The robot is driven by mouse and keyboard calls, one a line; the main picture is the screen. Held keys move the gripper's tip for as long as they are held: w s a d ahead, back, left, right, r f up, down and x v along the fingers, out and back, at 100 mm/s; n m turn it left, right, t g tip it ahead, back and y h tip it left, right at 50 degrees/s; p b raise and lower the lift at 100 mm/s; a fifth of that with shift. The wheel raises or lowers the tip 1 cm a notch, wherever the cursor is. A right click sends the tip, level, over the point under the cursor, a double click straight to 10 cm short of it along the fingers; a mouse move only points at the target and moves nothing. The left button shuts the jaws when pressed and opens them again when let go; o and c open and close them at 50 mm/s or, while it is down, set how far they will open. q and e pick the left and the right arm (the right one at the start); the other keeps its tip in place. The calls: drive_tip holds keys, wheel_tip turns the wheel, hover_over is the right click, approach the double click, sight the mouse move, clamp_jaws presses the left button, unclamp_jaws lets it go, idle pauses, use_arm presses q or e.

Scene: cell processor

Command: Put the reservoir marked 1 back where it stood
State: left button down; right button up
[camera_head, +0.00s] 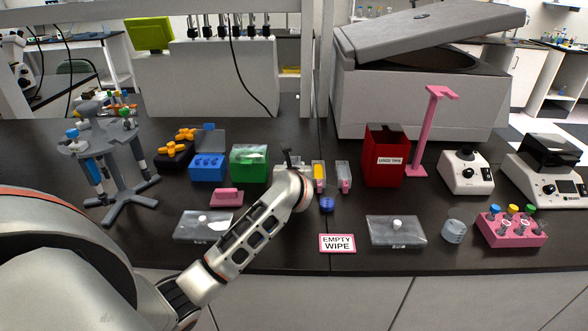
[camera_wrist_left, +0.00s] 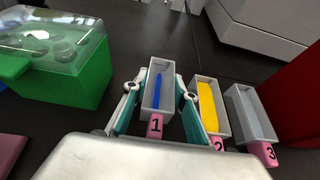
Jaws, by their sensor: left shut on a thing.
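My left gripper (camera_wrist_left: 158,80) is shut on the reservoir marked 1 (camera_wrist_left: 155,126), with a teal finger along each side of it. The reservoir is a narrow pale trough with a pink tag and a small streak of blue inside. It looks roughly upright; I cannot tell whether it touches the bench. In the head view my left wrist (camera_head: 300,188) hides most of it. The reservoir marked 2 (camera_wrist_left: 209,105), with yellow inside, stands just right of the right finger. The reservoir marked 3 (camera_wrist_left: 252,113) looks empty and stands beyond it. My right gripper is not in view.
A green box with a clear lid (camera_head: 249,163) stands left of the reservoirs. A red bin (camera_head: 386,160) stands to their right. Dark bench behind the reservoirs is clear.

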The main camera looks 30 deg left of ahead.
use_arm(q)
drive_tip(key=shift+f, duration=0.2)
drive_tip(key=shift+f, duration=0.15)
drive_tip(key=c, duration=1.6)
unclamp_jaws()
drive_tip(key=shift+r, duration=0.25)
drive_tip(key=v, duration=1.2)
